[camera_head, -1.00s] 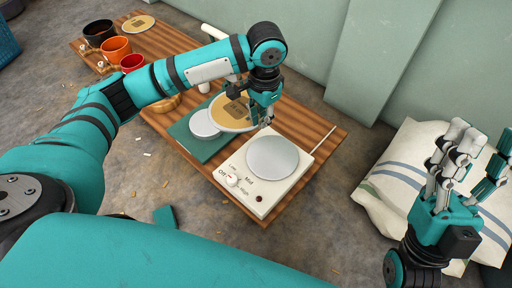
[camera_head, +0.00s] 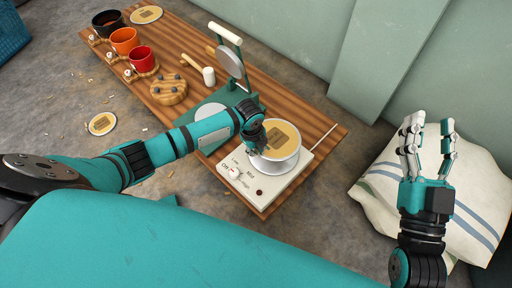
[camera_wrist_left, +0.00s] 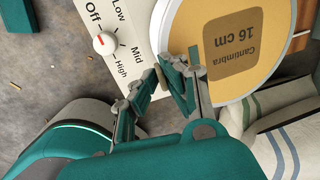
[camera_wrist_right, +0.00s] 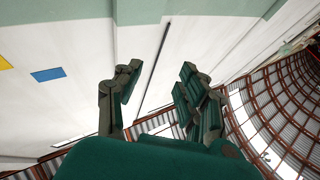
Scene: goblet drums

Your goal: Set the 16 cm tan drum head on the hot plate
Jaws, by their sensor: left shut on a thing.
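The 16 cm tan drum head (camera_head: 281,137) has a pale rim and a brown label; the left wrist view shows it reading "Cantimbra 16 cm" (camera_wrist_left: 233,42). My left gripper (camera_head: 259,142) is shut on its near-left rim. The drum head is over the round plate of the white hot plate (camera_head: 262,188), covering most of it; I cannot tell whether it touches. The hot plate's dial (camera_head: 235,173) also shows in the left wrist view (camera_wrist_left: 105,43). My right gripper (camera_head: 428,148) is open and empty, above the striped cushion.
A green press (camera_head: 231,66) with pale discs stands left of the hot plate. Black, orange (camera_head: 124,41) and red (camera_head: 143,59) cups, a mallet (camera_head: 208,75) and a wooden disc (camera_head: 169,89) lie farther left. Other tan heads lie on the board (camera_head: 146,14) and floor (camera_head: 101,123).

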